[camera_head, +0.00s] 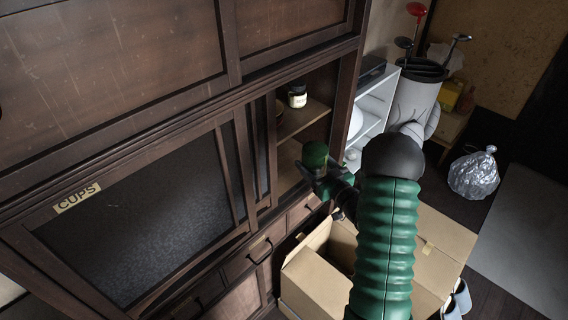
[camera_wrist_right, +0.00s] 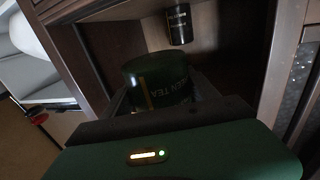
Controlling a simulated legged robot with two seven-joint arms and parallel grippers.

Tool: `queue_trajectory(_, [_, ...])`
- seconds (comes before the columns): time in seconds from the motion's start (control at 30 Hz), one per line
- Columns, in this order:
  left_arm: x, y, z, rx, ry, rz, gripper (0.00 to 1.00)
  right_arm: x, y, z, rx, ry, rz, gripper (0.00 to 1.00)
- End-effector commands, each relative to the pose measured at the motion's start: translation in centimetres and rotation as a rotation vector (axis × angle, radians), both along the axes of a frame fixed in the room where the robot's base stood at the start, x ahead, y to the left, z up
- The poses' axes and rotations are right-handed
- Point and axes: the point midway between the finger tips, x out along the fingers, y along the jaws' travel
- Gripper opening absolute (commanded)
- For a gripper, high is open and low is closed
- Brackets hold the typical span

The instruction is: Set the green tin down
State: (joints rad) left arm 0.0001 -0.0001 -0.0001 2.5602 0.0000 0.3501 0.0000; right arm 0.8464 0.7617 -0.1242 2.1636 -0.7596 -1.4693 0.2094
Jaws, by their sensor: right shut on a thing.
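The green tin (camera_head: 315,154) is a dark green cylinder with a lid. My left gripper is in neither view.
A panel labelled "CUPS" (camera_head: 78,198) covers the left part. An open cardboard box (camera_head: 318,283) stands below my arm. A white shelf unit (camera_head: 377,104) is beside the cupboard.

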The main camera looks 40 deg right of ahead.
Motion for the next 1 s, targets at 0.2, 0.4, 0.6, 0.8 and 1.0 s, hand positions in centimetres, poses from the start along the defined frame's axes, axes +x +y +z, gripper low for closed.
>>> queue_trajectory(0.2, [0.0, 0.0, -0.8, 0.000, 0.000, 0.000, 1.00, 5.5, 0.5, -0.1, 0.000, -0.003, 0.003, 0.23])
queue_trajectory(0.4, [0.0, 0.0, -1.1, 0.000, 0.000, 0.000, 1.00, 8.5, 0.8, 0.0, 0.000, -0.002, 0.001, 0.23])
queue_trajectory(0.6, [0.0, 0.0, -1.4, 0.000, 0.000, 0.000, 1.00, 10.5, 0.9, 0.0, -0.001, -0.002, 0.001, 0.23])
queue_trajectory(0.8, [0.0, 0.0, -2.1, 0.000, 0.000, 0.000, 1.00, 10.5, 0.8, -2.2, 0.001, 0.001, -0.002, 0.23])
queue_trajectory(1.0, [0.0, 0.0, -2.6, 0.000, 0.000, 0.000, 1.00, 10.5, 0.8, -3.8, 0.001, 0.000, -0.001, 0.23])
